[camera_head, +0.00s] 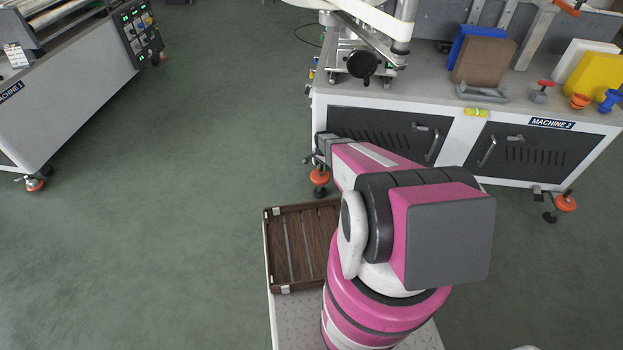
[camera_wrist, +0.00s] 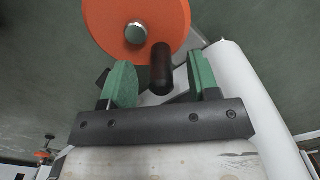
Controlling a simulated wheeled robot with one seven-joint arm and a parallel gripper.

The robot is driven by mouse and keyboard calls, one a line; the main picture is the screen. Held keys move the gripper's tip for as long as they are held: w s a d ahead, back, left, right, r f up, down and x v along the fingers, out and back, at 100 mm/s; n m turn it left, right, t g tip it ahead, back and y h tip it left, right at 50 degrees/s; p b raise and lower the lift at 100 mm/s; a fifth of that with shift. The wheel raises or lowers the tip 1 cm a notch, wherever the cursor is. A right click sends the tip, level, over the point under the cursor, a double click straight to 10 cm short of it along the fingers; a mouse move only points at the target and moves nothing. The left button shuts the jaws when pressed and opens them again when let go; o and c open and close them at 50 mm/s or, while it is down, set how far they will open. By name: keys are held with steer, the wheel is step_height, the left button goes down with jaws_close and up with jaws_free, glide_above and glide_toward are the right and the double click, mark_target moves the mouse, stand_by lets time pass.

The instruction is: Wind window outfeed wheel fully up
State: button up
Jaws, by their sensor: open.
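An orange handwheel (camera_wrist: 165,15) with a silver hub and a dark crank handle (camera_wrist: 161,72) fills the top of the wrist view. My gripper (camera_wrist: 160,78) is open, with one green-padded finger on each side of the handle. The handle appears between the fingers with gaps on both sides; its depth relative to the pads is hard to tell. In the head view my arm reaches to the left end of the machine 2 bench (camera_head: 452,120), and I cannot make out this wheel or its window there.
A black knob (camera_head: 362,64) sits on a mechanism on the bench. Blue, brown and yellow blocks stand at its right. A slatted brown tray (camera_head: 300,245) lies beside my arm. Machine 1 (camera_head: 70,105) stands at the left, with open green floor between.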

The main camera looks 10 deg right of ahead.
steer(key=shift+r, duration=3)
steer(key=o, duration=0.6)
steer(key=shift+c, duration=0.2)
